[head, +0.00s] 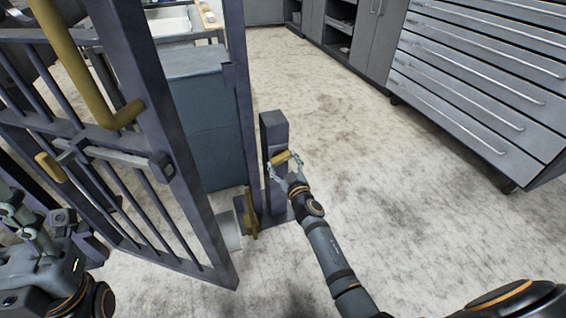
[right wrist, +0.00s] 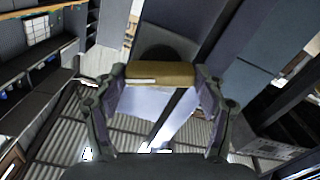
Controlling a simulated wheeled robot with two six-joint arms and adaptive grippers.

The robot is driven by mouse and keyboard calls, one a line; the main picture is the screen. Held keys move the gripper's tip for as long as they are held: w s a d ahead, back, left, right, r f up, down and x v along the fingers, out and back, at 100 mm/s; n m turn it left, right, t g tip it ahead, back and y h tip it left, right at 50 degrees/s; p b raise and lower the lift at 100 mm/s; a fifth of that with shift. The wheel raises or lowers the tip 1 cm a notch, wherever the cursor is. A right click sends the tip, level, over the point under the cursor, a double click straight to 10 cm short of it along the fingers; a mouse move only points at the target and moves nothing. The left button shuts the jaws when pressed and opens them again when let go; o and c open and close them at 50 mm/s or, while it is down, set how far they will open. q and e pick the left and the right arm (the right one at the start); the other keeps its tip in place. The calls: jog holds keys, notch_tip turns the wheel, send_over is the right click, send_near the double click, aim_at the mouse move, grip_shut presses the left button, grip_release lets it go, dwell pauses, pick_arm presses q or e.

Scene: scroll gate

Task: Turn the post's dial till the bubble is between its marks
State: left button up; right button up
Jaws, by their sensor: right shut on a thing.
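The short dark post (head: 273,135) stands upright on the floor beside the gate. The dial's brass-coloured grip bar (head: 282,157) is on its side facing me. My right gripper (head: 284,168) is shut on this bar. In the right wrist view the bar (right wrist: 160,73) lies level between the two fingertips, with a dark rounded piece (right wrist: 165,42) behind it. I cannot make out a bubble or its marks in either view. Part of my left arm and gripper (head: 38,228) shows at the lower left by the gate; its fingers are unclear.
The barred gate (head: 185,180) stands at the left, with a brass pull handle (head: 85,75) and a brass latch piece (head: 251,215) low near the post. A blue-grey cabinet (head: 200,120) is behind it. Grey drawers (head: 485,75) line the right. The floor (head: 400,190) between is clear.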

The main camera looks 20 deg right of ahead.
jog(key=shift+n, duration=0.3)
jog(key=n, duration=0.3)
jog(key=shift+n, duration=2)
jog(key=o, duration=1.2)
jog(key=shift+c, duration=0.2)
jog(key=s, duration=1.2)
jog(key=shift+d, duration=0.2)
